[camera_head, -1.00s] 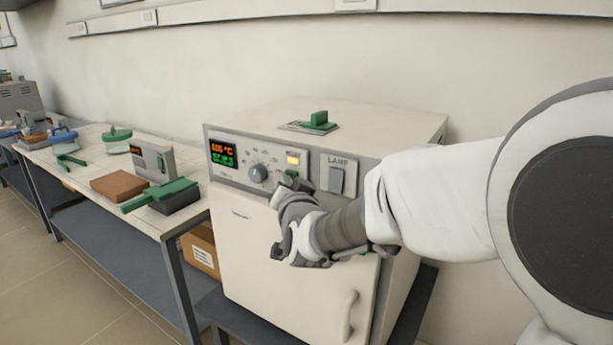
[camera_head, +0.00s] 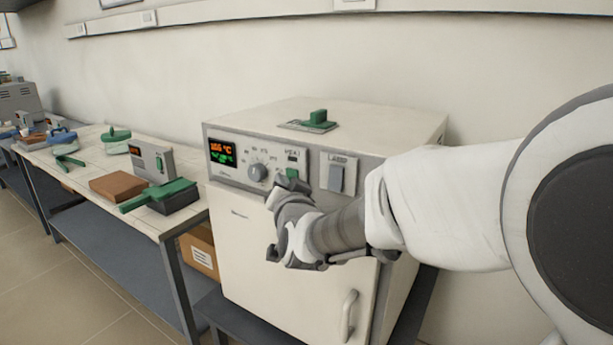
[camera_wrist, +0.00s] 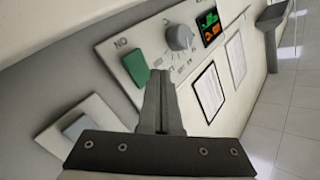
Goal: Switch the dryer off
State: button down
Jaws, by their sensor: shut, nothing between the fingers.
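The dryer (camera_head: 250,250) is a white cabinet with a grey control panel at its top front. The panel carries a lit display (camera_head: 222,154), a round grey knob (camera_head: 257,172), a dark indicator window (camera_head: 292,155) and a green switch (camera_head: 292,173), partly covered by my gripper in the head view. My gripper (camera_head: 284,187) is shut and empty, just in front of the panel by the green switch. In the wrist view its fingertips (camera_wrist: 160,76) are beside the green switch (camera_wrist: 135,67); I cannot tell whether they touch it. The knob (camera_wrist: 180,37) and lit display (camera_wrist: 209,25) also show there.
A grey lamp switch (camera_head: 336,178) is right of the green one. The door handle (camera_head: 349,315) is low on the door. A green-handled item (camera_head: 318,121) lies on top. The bench (camera_head: 90,160) at left holds a brown block (camera_head: 118,186) and tools.

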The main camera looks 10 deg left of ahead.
jog(key=shift+s, duration=0.1)
jog(key=s, duration=0.1)
jog(key=s+a, duration=0.1)
jog(key=s, duration=0.1)
jog(key=s+a, duration=0.1)
jog(key=shift+s+f+b, duration=0.25)
jog(key=shift+f+b, duration=0.05)
jog(key=shift+b, duration=0.1)
dwell(0.3)
jog(key=s+d+f+n+g+h, duration=0.1)
jog(key=s+d+g+h, duration=0.15)
jog(key=s+d, duration=0.45)
jog(key=s+d+f+n+g+h, duration=0.1)
jog(key=s+d+f+n+g, duration=0.15)
jog(key=d, duration=0.95)
jog(key=s+d+f+m+g+h, duration=0.1)
jog(key=s+d+f+g+h, duration=0.15)
jog(key=s+d, duration=0.45)
jog(key=s+d+f+m+g+h, duration=0.1)
jog(key=s+d+f+g, duration=0.15)
jog(key=s+d, duration=0.45)
notch_tip(320, 180, up, 16)
jog(key=a+p, duration=0.1)
jog(key=p, duration=1.4)
jog(key=shift+s+a+f+g, duration=0.15)
jog(key=shift+s+a+g, duration=0.15)
jog(key=shift+s, duration=0.15)
